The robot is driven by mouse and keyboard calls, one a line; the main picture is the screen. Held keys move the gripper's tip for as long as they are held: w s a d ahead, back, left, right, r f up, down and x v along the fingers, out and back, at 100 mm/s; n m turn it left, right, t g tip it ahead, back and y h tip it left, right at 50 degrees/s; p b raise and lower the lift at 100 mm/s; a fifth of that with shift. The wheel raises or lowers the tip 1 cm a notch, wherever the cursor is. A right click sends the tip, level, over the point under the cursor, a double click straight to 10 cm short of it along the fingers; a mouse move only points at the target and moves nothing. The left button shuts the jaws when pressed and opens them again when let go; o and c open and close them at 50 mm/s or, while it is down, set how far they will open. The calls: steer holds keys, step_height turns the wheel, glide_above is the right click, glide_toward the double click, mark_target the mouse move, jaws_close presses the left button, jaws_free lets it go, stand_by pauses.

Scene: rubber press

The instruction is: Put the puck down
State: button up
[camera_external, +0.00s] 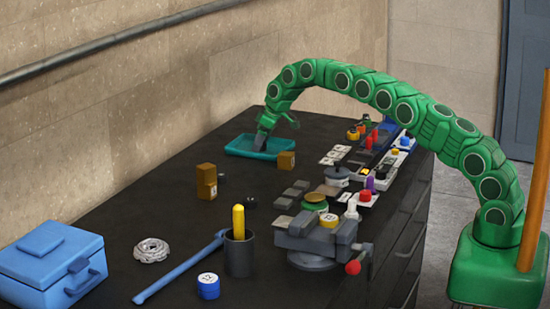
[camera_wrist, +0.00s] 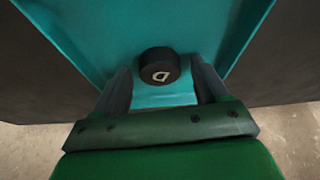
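A black puck (camera_wrist: 158,65) marked with a pale letter like a "D" lies in the teal tray (camera_wrist: 105,30), between my fingertips in the wrist view. My gripper (camera_wrist: 162,80) is open, with a small gap showing on each side of the puck. In the external view the teal tray (camera_external: 240,151) is at the far end of the dark bench. My gripper (camera_external: 262,140) reaches down into it. The puck cannot be made out in the external view.
Brown blocks (camera_external: 286,160) stand beside the tray and nearer the bench middle (camera_external: 206,188). Grey plates, knobs and a grey vise (camera_external: 315,238) crowd the right side. A blue box (camera_external: 50,262) stands front left. The wall runs close behind the tray.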

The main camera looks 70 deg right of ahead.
steer(key=shift+r, duration=0.1)
steer(key=a+v, duration=0.1)
steer(key=v, duration=1.1)
steer(key=s+a+r+g, duration=0.1)
steer(key=s+a+r, duration=0.2)
steer(key=s+a, duration=0.45)
steer(key=s+a+r+g+y, duration=0.1)
steer(key=s+a+r, duration=0.4)
steer(key=s, duration=0.4)
steer(key=s+a+r+g, duration=0.1)
steer(key=s+a+r, duration=0.1)
steer(key=s+a, duration=0.6)
steer(key=s+a+f+g, duration=0.1)
steer(key=s+a+f, duration=0.1)
steer(key=s, duration=1.8)
steer(key=s+a+f+m+g+h, duration=0.1)
steer(key=s+a+f+g, duration=0.1)
steer(key=s, duration=1.9)
steer(key=shift+s+a+f+h, duration=0.15)
steer(key=shift+a+f+h, duration=0.15)
steer(key=shift+f, duration=0.45)
